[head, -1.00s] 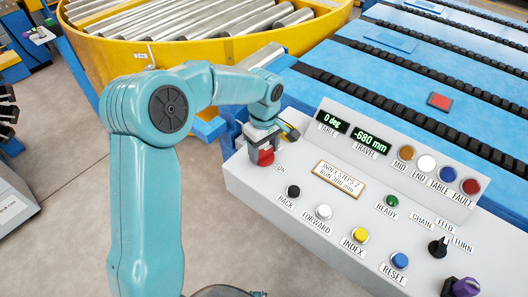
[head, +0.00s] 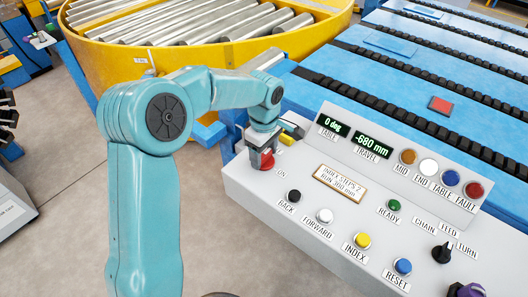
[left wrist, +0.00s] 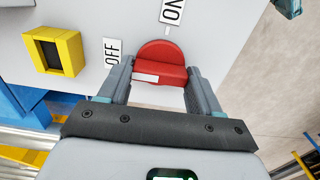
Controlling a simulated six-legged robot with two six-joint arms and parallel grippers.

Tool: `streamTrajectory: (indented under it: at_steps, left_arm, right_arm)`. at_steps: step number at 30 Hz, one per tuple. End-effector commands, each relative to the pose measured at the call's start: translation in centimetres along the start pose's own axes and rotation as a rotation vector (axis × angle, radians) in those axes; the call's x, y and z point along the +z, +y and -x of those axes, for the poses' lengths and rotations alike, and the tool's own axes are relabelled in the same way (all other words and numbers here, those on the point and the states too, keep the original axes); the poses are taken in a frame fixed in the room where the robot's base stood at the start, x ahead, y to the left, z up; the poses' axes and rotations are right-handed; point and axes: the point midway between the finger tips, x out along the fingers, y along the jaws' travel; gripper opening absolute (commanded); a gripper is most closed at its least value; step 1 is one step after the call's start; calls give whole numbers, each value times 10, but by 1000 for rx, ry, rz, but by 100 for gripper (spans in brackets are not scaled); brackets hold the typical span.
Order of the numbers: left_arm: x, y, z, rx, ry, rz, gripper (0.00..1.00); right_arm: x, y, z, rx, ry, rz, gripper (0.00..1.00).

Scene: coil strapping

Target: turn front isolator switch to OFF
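The front isolator switch is a red rotary knob (left wrist: 160,62) on the grey panel face. Its ON label (left wrist: 172,10) is at the top and its OFF label (left wrist: 112,52) to the left in the left wrist view. A white mark shows on the knob's raised grip; I cannot tell its exact setting. My left gripper (left wrist: 160,84) has one finger on each side of the grip, seemingly in contact with it. In the head view my left gripper (head: 262,150) is over the red knob (head: 264,163) at the console's left end.
The grey console (head: 260,205) carries several push buttons, lamps, displays and a black selector (head: 441,252). A yellow box (left wrist: 55,50) sits beside the switch. A yellow roller turntable (head: 210,55) and blue conveyor (head: 400,75) lie behind.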

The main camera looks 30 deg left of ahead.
Motion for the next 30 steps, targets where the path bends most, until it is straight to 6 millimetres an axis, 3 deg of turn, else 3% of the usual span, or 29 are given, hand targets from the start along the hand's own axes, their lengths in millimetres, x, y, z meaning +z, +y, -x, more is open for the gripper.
streamTrajectory:
  at_steps: [1,2,3,14,17,30]
  left_arm:
    - [0,2,3,9,1,4,77]
    - [0,2,3,8,1,4,87]
    - [0,2,3,8,0,3,89]
    - [0,1,8,6,0,1,89]
    - [0,2,25,9,0,1,89]
    - [0,1,136,9,0,2,89]
  right_arm:
    - [0,0,0,0,0,0,93]
    - [0,0,0,0,0,0,93]
    - [0,0,0,0,0,0,93]
    - [0,0,1,0,0,0,93]
    - [0,-1,2,0,0,0,93]
    - [0,-5,13,0,0,0,93]
